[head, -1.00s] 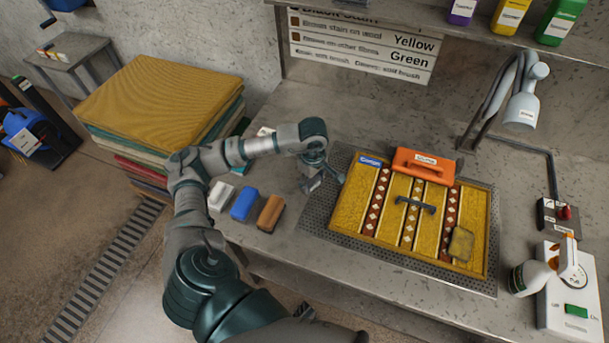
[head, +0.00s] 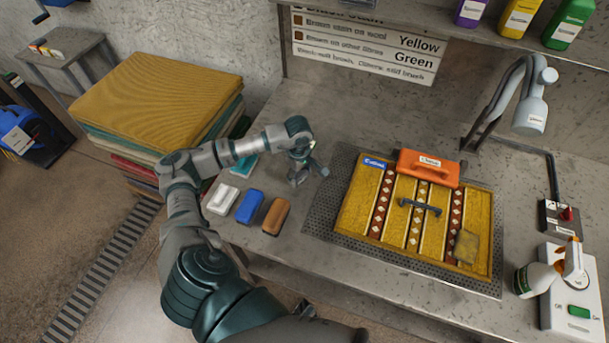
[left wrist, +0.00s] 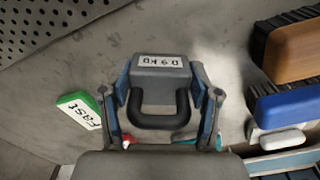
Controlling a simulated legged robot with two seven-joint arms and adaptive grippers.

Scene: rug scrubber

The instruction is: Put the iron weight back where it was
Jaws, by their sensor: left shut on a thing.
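The iron weight (left wrist: 160,66) is a grey block with a "0.9 KG" label and a black loop handle, seen in the left wrist view. My left gripper (left wrist: 165,105) is shut on it, with a finger at each side of the handle. In the head view my left gripper (head: 302,174) is over the bench, left of the perforated tray (head: 318,212), and largely hides the weight. I cannot tell whether the weight touches the bench. My right gripper is not in view.
White (head: 222,198), blue (head: 250,206) and brown (head: 276,216) brushes lie at the bench's front left. A patterned rug piece (head: 361,205) lies in the tray, with an orange block (head: 428,167) and a dark handle (head: 420,207) on it. A green-edged "FAST" item (left wrist: 80,110) is near the gripper.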

